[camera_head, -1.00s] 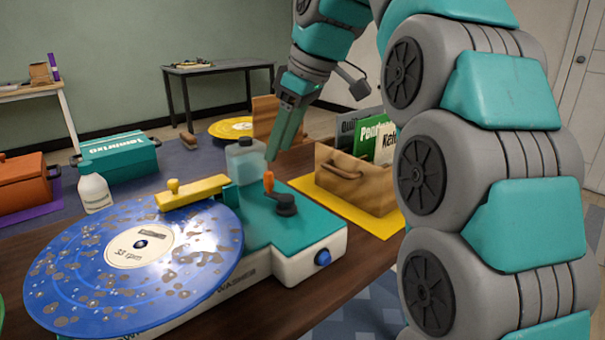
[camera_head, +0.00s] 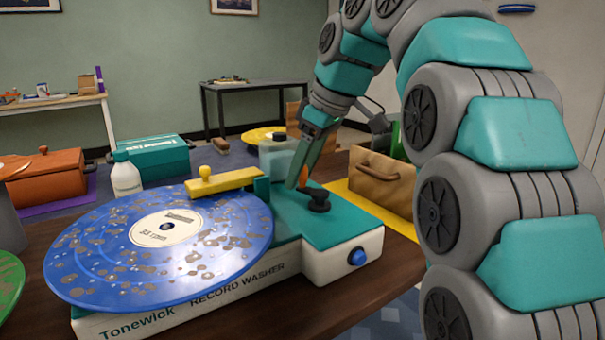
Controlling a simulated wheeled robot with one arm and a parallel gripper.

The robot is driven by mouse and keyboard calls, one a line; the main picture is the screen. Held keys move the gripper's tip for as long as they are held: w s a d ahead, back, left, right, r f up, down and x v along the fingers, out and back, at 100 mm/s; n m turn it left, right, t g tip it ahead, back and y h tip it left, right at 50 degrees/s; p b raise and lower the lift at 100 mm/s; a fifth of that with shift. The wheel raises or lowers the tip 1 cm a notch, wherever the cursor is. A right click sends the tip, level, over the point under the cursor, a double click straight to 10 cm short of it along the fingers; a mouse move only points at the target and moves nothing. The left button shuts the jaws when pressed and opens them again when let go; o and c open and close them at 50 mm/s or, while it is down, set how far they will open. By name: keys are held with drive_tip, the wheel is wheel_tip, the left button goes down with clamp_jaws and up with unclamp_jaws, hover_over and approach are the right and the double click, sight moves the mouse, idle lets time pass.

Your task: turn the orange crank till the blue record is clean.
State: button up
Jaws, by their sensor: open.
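The blue record (camera_head: 105,265) lies on the record washer (camera_head: 215,298) at the left front, with grey-brown dirt spots over much of its surface. The orange crank handle (camera_head: 303,160) stands on a black crank arm (camera_head: 318,198) on the washer's teal top. My gripper (camera_head: 299,178) is open, fingers pointing down right at the crank handle. The fingers partly hide the handle, and I cannot tell whether they touch it. A yellow brush arm (camera_head: 224,181) reaches over the record's back edge.
A blue knob (camera_head: 357,257) is on the washer's front. A clear bottle (camera_head: 278,158) stands just behind the crank. A white bottle (camera_head: 125,178), a teal box (camera_head: 155,158) and an orange box (camera_head: 45,178) stand behind left.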

clamp_jaws()
idle(0.3)
drive_tip(key=shift+d+m, duration=0.1)
drive_tip(key=shift+m, duration=0.2)
drive_tip(key=m, duration=0.1)
drive_tip(key=m+t+p, duration=0.1)
drive_tip(key=m, duration=0.1)
drive_tip(key=w+d+m+h+p, duration=0.1)
drive_tip(key=shift+r, duration=0.2)
drive_tip(key=shift+w+d+f+m+t+h+p, duration=0.1)
drive_tip(key=shift+d+m+t+h+p, duration=0.3)
drive_tip(key=shift+m, duration=0.8)
drive_tip(key=shift+w+d+f+m+t+h+p, duration=0.1)
drive_tip(key=shift+d+m+h+p, duration=0.4)
drive_tip(key=shift+m, duration=0.7)
drive_tip(key=shift+a, duration=0.1)
